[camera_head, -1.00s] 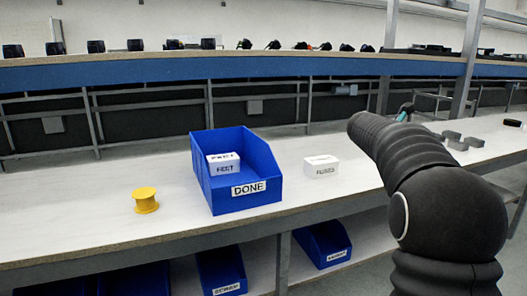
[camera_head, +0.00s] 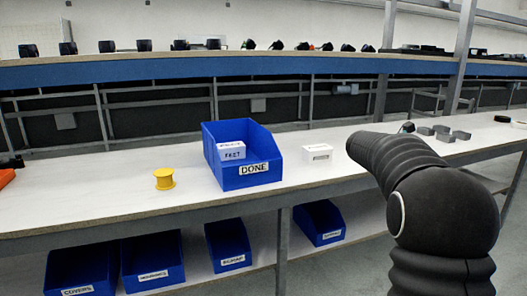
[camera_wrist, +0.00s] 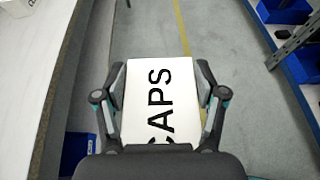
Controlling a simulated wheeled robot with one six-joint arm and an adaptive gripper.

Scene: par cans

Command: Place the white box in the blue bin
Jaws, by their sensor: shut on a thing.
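In the wrist view, my gripper (camera_wrist: 158,105) is shut on a white box (camera_wrist: 150,85) marked "CAPS" in black, with a finger on each side. The box is held over the grey floor beside the table edge. The blue bin (camera_head: 215,170) marked "DONE" stands on the white table in the head view. A white box marked "FRET" (camera_head: 232,153) sits inside it. Another white box (camera_head: 317,152) stands on the table just right of the bin; its label is too small to read. My arm hides my gripper and the held box in the head view.
A yellow spool (camera_head: 164,179) stands left of the bin. Several blue bins (camera_head: 153,262) sit on the shelf below. Grey parts (camera_head: 443,134) lie on the right of the table. An orange thing (camera_head: 6,177) shows at the left edge.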

